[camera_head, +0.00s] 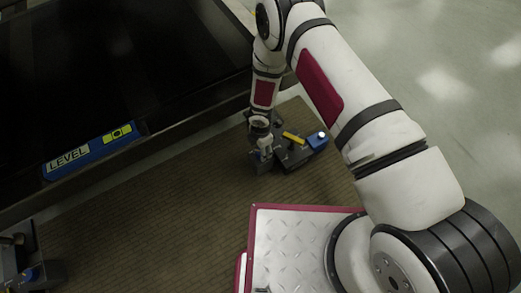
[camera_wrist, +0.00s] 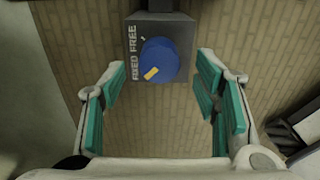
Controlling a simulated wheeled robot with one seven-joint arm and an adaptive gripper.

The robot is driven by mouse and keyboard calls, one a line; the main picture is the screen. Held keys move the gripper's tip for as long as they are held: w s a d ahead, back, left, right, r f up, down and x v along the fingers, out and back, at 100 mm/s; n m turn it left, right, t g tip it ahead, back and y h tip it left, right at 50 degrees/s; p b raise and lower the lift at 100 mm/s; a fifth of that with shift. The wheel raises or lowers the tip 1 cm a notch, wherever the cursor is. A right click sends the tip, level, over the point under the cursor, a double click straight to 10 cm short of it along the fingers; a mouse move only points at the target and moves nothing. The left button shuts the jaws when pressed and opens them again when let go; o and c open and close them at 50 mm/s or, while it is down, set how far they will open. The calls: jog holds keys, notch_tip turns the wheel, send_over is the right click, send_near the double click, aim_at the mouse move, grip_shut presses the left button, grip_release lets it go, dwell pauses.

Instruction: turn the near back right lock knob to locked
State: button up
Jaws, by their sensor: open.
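A blue round knob (camera_wrist: 159,60) sits on a dark grey box with vertical lettering "FIXED FREE" along its left side in the wrist view. Its yellow pointer mark is on the lower left of its face, on the side of the word FIXED. A small white mark is on the box by the knob's upper left. My gripper (camera_wrist: 163,85) is open, with teal pads apart to either side and nothing between them. In the head view my gripper (camera_head: 262,152) is low at a dark unit, where the arm and fingers hide part of it.
In the head view a yellow bar (camera_head: 293,137) and a blue box (camera_head: 318,140) with a light top are right of my gripper. A blue "LEVEL" panel (camera_head: 90,152) is on the dark structure's edge at left. Another dark unit (camera_head: 30,270) is bottom left. Brown floor between is clear.

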notch_tip(320, 180, up, 9)
dwell(0.3)
dwell(0.5)
